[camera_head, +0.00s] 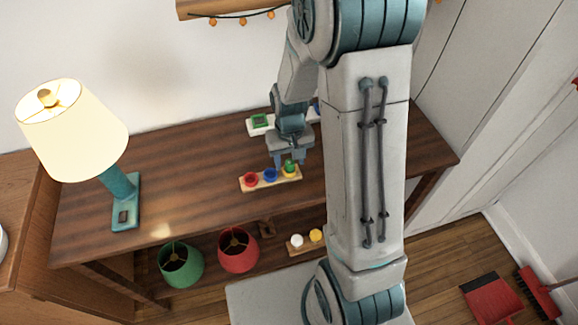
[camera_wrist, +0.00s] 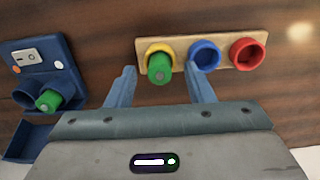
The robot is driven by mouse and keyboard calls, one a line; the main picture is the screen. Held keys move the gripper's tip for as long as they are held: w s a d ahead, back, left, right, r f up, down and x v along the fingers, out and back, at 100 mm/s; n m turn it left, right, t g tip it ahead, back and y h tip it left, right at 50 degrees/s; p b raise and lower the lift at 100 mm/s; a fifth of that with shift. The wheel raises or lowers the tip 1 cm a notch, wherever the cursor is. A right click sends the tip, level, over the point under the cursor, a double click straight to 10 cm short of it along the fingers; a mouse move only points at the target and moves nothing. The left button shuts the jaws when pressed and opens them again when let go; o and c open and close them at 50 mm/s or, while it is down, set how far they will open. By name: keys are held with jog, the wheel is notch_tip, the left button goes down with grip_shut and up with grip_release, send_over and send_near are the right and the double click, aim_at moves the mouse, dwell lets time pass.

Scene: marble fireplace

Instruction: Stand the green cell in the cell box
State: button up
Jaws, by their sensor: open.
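A small wooden board (camera_wrist: 225,50) lies on the brown table and bears yellow, blue and red round holders. A green cell (camera_wrist: 159,69) stands in the yellow holder (camera_wrist: 152,46); it also shows in the head view (camera_head: 290,168). My gripper (camera_wrist: 161,70) is open, with its fingers on either side of this cell and a gap between. A blue box (camera_wrist: 47,68) with a white switch is at the left in the wrist view; another green cell (camera_wrist: 48,101) is at its holder part. How deep that cell sits is unclear. My arm mostly hides the box in the head view.
A lit lamp (camera_head: 75,118) stands at the table's left. A white item with a green top (camera_head: 260,122) lies at the back. Green (camera_head: 181,264) and red (camera_head: 238,250) shades are below the table. Bare tabletop lies between lamp and board.

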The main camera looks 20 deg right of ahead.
grip_shut()
jog(key=shift+r, duration=0.15)
